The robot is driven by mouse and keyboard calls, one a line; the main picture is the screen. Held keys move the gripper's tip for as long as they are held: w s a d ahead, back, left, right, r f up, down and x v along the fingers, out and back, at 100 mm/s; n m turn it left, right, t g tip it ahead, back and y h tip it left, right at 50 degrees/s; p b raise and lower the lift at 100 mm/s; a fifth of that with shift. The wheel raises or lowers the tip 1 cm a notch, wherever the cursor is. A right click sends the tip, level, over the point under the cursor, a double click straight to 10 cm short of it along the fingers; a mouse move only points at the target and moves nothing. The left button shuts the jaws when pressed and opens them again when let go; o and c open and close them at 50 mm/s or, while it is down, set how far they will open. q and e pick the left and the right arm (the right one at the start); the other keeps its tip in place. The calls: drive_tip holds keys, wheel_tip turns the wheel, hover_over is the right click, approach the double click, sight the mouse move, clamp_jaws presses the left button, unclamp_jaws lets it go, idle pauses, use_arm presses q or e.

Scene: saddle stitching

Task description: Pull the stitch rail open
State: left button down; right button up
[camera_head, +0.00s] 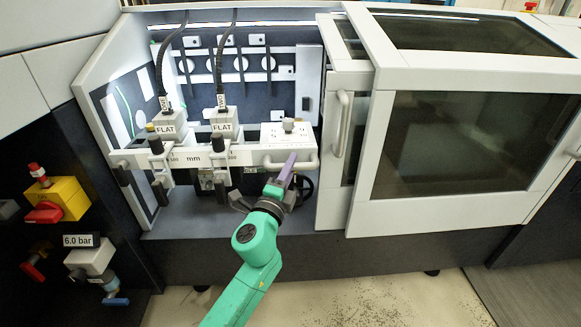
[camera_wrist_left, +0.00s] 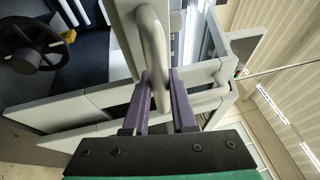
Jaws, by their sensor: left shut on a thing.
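The stitch rail (camera_head: 245,156) is a light grey bar marked "mm" across the open machine bay, carrying two heads labelled FLAT. A pale bar handle (camera_head: 308,165) sits at its right end, below a white block. My green left arm reaches up from below, and its purple-fingered left gripper (camera_head: 289,166) is at this handle. In the left wrist view the left gripper (camera_wrist_left: 160,82) has its fingers on either side of the curved handle (camera_wrist_left: 153,42), shut on it. The fingers hide part of the handle in the head view. My right gripper is in neither view.
A sliding guard with a vertical handle (camera_head: 342,125) stands just right of the rail. A closed windowed cover (camera_head: 465,145) is farther right. A black handwheel (camera_wrist_left: 32,44) is beside the gripper. Red and yellow valves (camera_head: 60,200) are at left.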

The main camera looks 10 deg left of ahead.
use_arm(q)
drive_tip(key=shift+s+d+f, duration=0.1)
drive_tip(key=shift+s, duration=0.25)
drive_tip(key=c, duration=0.8)
unclamp_jaws()
drive_tip(key=shift+o, duration=0.4)
